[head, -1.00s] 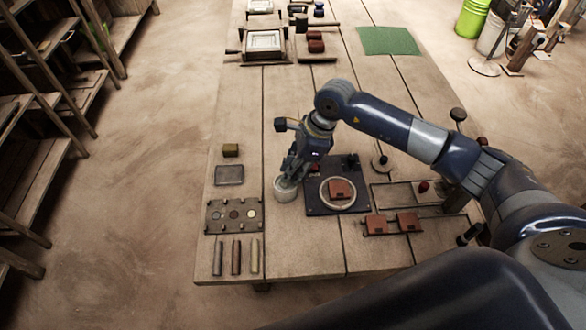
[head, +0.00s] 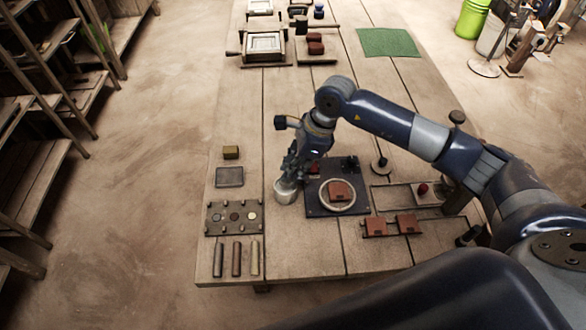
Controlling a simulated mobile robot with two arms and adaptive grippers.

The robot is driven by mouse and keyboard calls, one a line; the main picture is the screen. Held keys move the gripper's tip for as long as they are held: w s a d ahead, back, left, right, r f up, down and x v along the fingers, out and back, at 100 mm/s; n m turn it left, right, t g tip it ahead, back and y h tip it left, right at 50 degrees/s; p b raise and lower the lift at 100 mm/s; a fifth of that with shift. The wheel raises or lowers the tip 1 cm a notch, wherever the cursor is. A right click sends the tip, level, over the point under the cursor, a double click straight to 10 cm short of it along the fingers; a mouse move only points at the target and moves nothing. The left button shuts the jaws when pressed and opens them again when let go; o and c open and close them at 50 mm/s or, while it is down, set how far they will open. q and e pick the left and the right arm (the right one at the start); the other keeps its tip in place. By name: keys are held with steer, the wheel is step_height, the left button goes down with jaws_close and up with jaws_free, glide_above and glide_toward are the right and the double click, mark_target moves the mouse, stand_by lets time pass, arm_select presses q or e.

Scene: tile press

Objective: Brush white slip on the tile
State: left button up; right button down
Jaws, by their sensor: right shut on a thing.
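A reddish-brown tile (head: 339,190) lies on the pale round plate (head: 324,203) of a dark square base (head: 317,211). A small whitish pot (head: 285,196) stands on the table just left of this base. My right gripper (head: 290,177) points down at the pot's mouth, left of the tile. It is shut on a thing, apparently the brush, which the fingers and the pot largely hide. My left gripper is not in view.
Two more reddish tiles (head: 407,224) lie on a board to the right. A slab with several color discs (head: 234,217), short rods (head: 236,259), a grey plate (head: 229,177) and a small olive block (head: 231,152) are at the left. A green mat (head: 388,42) lies farther back.

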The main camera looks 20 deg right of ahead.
steer(key=shift+r+p, duration=1.2)
steer(key=shift+r, duration=1.55)
steer(key=shift+s+a+r+n, duration=0.2)
steer(key=shift+s+r+n, duration=0.1)
steer(key=shift+n, duration=0.4)
steer(key=s+d+r+n+g+h, duration=0.1)
steer(key=s+r+n, duration=0.3)
steer(key=n, duration=0.6)
steer(key=s+d+r+n+g+h, duration=0.1)
steer(key=s+r+n+g, duration=0.3)
steer(key=s+n, duration=0.4)
steer(key=shift+s+d+r+n+h, duration=0.15)
steer(key=shift+s+d+n+h, duration=0.15)
steer(key=shift+n+h, duration=0.6)
steer(key=shift+a, duration=0.1)
